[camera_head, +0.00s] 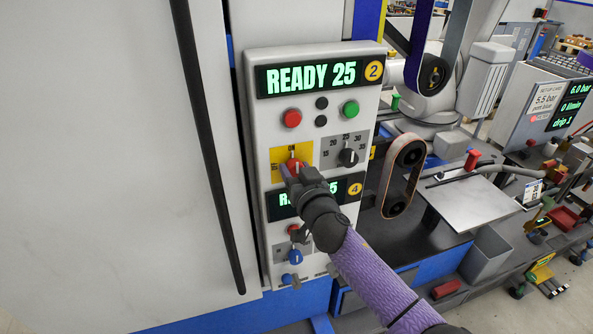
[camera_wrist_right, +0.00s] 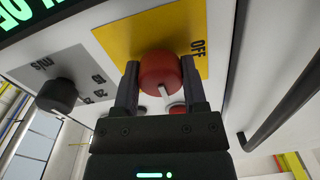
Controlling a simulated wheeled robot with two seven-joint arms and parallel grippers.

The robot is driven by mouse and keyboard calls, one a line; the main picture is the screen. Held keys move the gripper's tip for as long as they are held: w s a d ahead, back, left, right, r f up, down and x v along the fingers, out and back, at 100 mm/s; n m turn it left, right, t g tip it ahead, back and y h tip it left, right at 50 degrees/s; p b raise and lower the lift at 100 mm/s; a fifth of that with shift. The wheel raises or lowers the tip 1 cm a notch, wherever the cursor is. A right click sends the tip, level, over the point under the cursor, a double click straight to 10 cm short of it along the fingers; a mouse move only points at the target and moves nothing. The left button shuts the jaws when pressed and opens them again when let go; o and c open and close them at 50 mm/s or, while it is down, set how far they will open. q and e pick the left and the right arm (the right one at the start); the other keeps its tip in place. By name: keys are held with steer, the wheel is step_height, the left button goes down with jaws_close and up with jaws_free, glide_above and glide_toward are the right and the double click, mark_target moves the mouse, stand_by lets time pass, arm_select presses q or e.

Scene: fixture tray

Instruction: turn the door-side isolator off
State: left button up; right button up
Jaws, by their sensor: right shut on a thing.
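The red isolator knob (camera_head: 293,164) sits on a yellow plate (camera_head: 277,158) on the control panel, on the side towards the door. In the right wrist view the red knob (camera_wrist_right: 160,70) is between the two fingers, with a white mark on its face. The word OFF is printed on the yellow plate (camera_wrist_right: 120,40), to the right of the knob; the mark does not point at it. My right gripper (camera_head: 290,172) is shut on the knob and covers part of it in the head view. My left gripper is not in view.
A black selector knob (camera_head: 348,157) is right of the yellow plate. Red (camera_head: 291,118) and green (camera_head: 351,109) buttons are above. A lower display (camera_head: 345,189) and a blue knob (camera_head: 295,256) are below. The door's long black handle (camera_head: 208,150) is at the left.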

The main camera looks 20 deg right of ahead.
jaws_close()
steer(key=shift+n, duration=0.3)
steer(key=n, duration=0.4)
steer(key=shift+n+p, duration=0.35)
steer(key=shift+n, duration=0.05)
steer(key=n, duration=0.3)
steer(key=shift+n, duration=0.3)
steer(key=n+p, duration=0.1)
steer(key=n, duration=0.4)
steer(key=shift+n, duration=2)
steer(key=o, duration=1)
jaws_free()
